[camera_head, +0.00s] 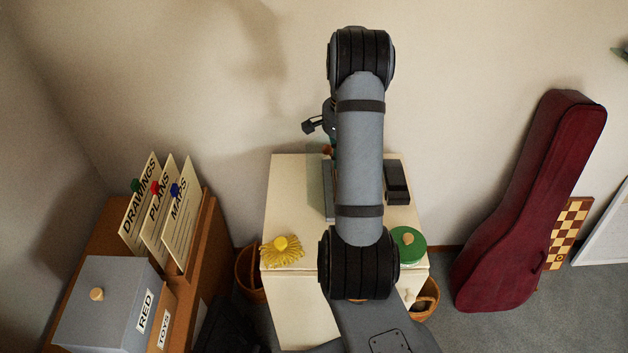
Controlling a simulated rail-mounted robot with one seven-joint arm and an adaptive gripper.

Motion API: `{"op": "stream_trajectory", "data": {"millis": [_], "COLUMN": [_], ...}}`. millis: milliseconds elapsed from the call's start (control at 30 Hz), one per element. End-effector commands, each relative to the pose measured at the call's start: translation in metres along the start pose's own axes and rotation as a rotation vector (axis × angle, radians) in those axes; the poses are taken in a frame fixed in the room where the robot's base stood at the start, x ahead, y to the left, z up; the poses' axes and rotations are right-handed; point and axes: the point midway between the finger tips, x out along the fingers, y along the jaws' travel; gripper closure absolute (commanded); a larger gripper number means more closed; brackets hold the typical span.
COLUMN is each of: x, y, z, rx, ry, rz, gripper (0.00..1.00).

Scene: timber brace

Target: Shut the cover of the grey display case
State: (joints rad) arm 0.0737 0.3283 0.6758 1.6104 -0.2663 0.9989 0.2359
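A grey object (328,192) on the cream cabinet shows only as a narrow strip left of my arm. It may be the grey display case; my arm hides most of it, and I cannot see how its cover stands. A dark, box-like piece (397,183) shows on the right side of my arm; I cannot tell if it belongs to the case. My gripper (312,126) is mostly hidden behind my arm, above the back of the cabinet. Only a dark part of it sticks out to the left, and its fingers cannot be made out.
The cream cabinet (293,190) also bears a yellow tufted thing (283,251) at front left and a green round lid (409,246) at front right. A grey box marked RED (105,300) and upright cards (160,215) stand left. A dark red instrument case (530,210) leans right.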

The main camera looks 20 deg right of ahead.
Motion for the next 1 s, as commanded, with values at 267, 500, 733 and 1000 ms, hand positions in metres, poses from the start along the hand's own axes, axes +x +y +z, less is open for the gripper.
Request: {"op": "stream_trajectory", "data": {"millis": [267,500,733,1000], "x": [0.004,0.005,0.004,0.007], "y": [0.009,0.012,0.012,0.017], "z": [-0.005,-0.007,-0.007,-0.011], "rx": [0.002,0.001,0.001,0.002], "ry": [0.0,0.0,0.0,0.0], "rz": [0.0,0.0,0.0,0.0], "gripper": [1.0,1.0,1.0,1.0]}}
